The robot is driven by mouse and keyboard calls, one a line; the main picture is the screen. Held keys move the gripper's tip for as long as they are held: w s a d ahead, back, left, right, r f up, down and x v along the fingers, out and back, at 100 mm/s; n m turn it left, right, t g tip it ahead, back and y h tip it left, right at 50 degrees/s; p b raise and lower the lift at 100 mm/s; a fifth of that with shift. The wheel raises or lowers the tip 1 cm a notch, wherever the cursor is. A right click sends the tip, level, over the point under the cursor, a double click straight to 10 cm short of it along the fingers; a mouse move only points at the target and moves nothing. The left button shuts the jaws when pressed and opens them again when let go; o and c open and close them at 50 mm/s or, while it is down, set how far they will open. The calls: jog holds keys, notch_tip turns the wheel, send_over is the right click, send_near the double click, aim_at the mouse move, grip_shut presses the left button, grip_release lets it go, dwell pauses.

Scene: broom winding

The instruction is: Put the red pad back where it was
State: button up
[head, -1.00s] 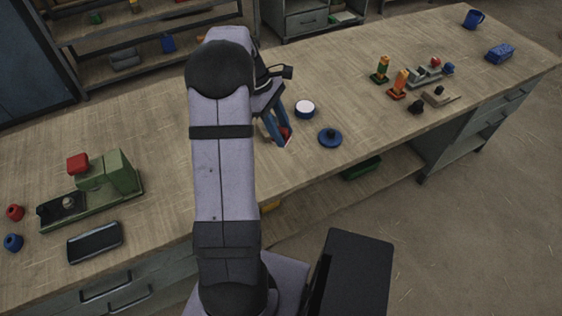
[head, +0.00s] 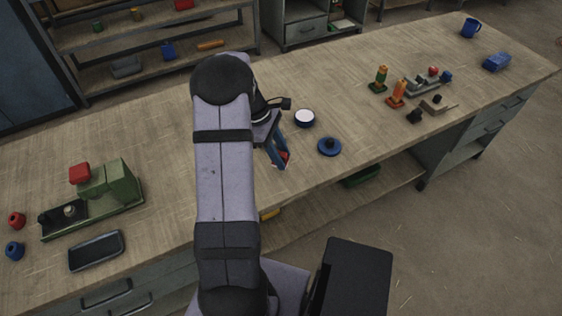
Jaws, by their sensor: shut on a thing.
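My gripper (head: 279,157) has blue fingers and is over the front part of the bench, just left of the blue round lid. It is shut on a small red piece (head: 285,155), which looks like the red pad. Most of the piece is hidden between the fingers. I cannot tell whether it touches the bench top. A round tin with a whitish top (head: 305,118) stands just behind the gripper, and the blue round lid with a knob (head: 330,147) lies to its right.
On the left, a green machine (head: 110,187) carries a red block (head: 80,173); a dark tray (head: 96,251) lies in front. Red (head: 17,219) and blue (head: 14,250) knobs stand at far left. Several small fixtures (head: 415,90), a blue mug (head: 470,28) and blue box (head: 497,62) stand right.

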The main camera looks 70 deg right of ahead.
jog(key=shift+f+p, duration=0.35)
jog(key=shift+f, duration=1.5)
jog(key=shift+f, duration=0.1)
jog(key=o, duration=1)
jog(key=b+v, duration=0.2)
jog(key=v, duration=1)
